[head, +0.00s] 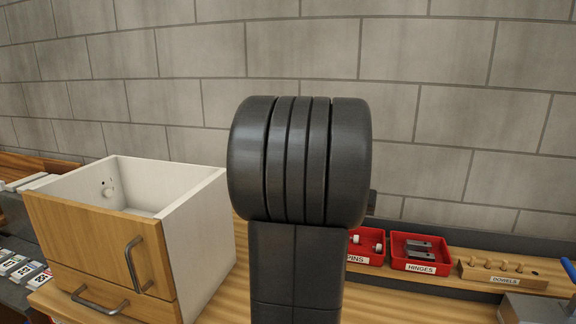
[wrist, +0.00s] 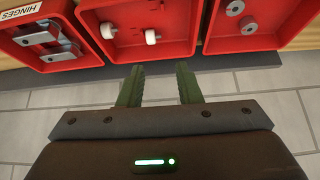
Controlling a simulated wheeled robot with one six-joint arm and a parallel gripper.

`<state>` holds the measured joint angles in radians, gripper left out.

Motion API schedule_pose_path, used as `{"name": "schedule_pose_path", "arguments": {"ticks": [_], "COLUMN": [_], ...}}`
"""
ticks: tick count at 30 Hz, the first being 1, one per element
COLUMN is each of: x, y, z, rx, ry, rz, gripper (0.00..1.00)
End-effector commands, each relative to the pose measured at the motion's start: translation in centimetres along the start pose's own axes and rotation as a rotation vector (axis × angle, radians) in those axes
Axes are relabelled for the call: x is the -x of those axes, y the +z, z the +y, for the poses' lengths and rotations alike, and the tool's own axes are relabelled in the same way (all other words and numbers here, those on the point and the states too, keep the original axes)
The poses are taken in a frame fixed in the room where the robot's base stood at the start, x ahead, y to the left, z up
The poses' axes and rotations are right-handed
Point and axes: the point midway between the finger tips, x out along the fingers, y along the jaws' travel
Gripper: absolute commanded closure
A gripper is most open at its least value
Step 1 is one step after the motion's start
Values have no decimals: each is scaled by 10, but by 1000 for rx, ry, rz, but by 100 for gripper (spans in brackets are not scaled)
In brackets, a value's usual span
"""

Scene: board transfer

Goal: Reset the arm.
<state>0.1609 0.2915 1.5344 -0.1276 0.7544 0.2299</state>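My gripper (wrist: 158,88) shows in the wrist view with its two green fingers spread apart and nothing between them. Its fingertips are close to the near rim of the red pins bin (wrist: 185,42) in that picture; I cannot tell if they touch it. In the head view my dark arm stands upright in the middle and hides what is behind it. My gripper does not show in the head view.
The red hinges bin (head: 396,264) and a wooden dowels block (head: 480,273) stand right of the arm, before a block wall (head: 450,60). Another red bin (wrist: 279,40) holds round grey parts. A white, wood-fronted cabinet (head: 195,232), open on top, stands left.

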Motion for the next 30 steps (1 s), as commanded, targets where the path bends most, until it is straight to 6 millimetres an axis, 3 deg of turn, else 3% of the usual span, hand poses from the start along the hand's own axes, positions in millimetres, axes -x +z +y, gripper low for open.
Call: {"name": "schedule_pose_path", "arguments": {"ticks": [2, 6, 13, 30], "x": [2, -20, -40, -42], "y": [-6, 8, 21, 26], "z": [-3, -3, -3, -5], "rx": [31, 39, 38, 39], "ry": [-21, -23, -23, -26], "rz": [1, -5, -3, -7], "gripper": [69, 69, 69, 69]}}
